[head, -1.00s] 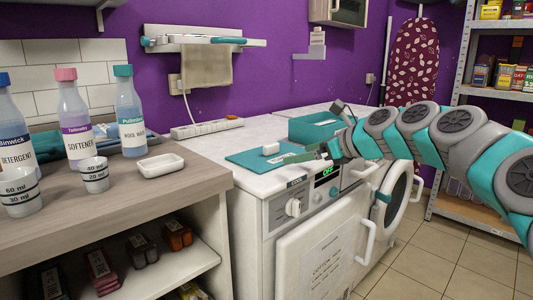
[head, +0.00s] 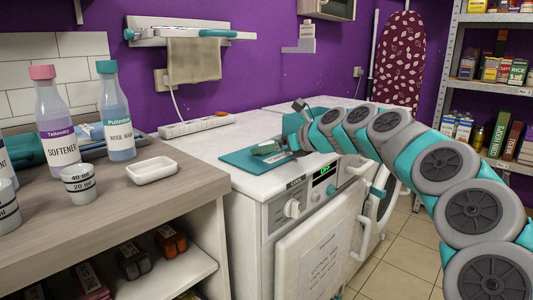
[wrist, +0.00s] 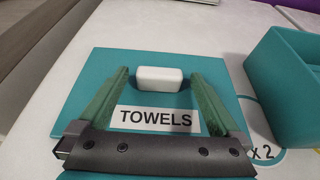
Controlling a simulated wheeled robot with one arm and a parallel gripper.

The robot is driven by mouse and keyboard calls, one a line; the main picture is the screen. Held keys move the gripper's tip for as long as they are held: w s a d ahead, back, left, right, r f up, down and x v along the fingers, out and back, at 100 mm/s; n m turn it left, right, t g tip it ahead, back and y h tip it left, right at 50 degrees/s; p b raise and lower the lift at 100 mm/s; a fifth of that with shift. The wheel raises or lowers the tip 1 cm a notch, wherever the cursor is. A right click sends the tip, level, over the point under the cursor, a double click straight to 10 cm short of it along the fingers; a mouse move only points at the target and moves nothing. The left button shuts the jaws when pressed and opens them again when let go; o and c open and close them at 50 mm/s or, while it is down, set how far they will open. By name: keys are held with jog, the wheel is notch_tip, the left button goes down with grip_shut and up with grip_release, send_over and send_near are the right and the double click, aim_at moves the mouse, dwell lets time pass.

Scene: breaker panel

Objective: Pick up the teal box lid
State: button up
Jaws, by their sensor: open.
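The teal box lid (wrist: 205,72) lies flat on the white machine top, with a white knob-like handle (wrist: 159,77) and a label reading "TOWELS". In the head view the lid (head: 240,161) shows on the near machine, its handle hidden by my gripper (head: 268,149). In the wrist view my gripper (wrist: 160,95) is open, with green fingers on either side of the handle and clear gaps to it. I cannot tell how high the fingertips are above the lid. A teal open box (wrist: 288,80) stands to the right of the lid.
The wooden counter (head: 130,200) at left holds bottles, measuring cups and a white dish (head: 152,170). The machine top (head: 215,146) is clear left of the lid.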

jog(key=shift+w+a+f, duration=0.15)
jog(key=shift+w+a, duration=0.1)
jog(key=shift+a, duration=0.1)
jog(key=c, duration=1.4)
jog(key=shift+c, duration=0.2)
